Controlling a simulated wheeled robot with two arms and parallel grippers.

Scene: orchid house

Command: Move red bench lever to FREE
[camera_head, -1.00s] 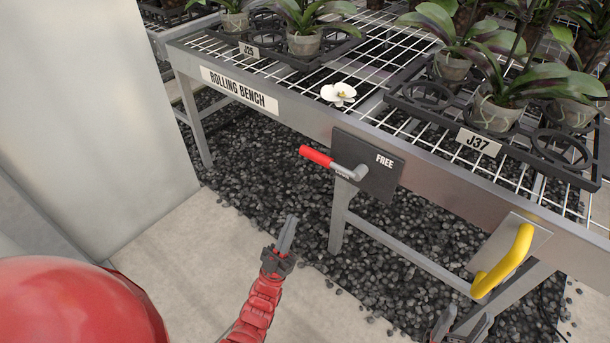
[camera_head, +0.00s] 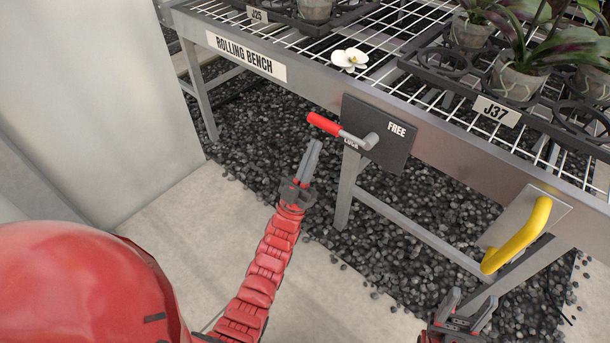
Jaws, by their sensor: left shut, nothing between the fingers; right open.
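The red-handled lever (camera_head: 325,124) sticks out to the left from its pivot on a dark plate (camera_head: 386,140) on the bench's front edge. The word FREE (camera_head: 397,130) is at the plate's upper right. The word LOCK (camera_head: 351,141) shows at its left, partly covered by the lever's grey shaft. My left gripper (camera_head: 314,145) is shut and empty, its tips pointing up just below the red grip; whether they touch it I cannot tell. My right gripper (camera_head: 468,303) is open and empty at the lower right, below the yellow handle (camera_head: 517,237).
The rolling bench (camera_head: 291,87) has a wire top with potted orchids in black trays (camera_head: 447,66) and a loose white flower (camera_head: 350,59) near its edge. Bench legs stand over dark gravel (camera_head: 255,145). A pale panel (camera_head: 90,100) stands at the left.

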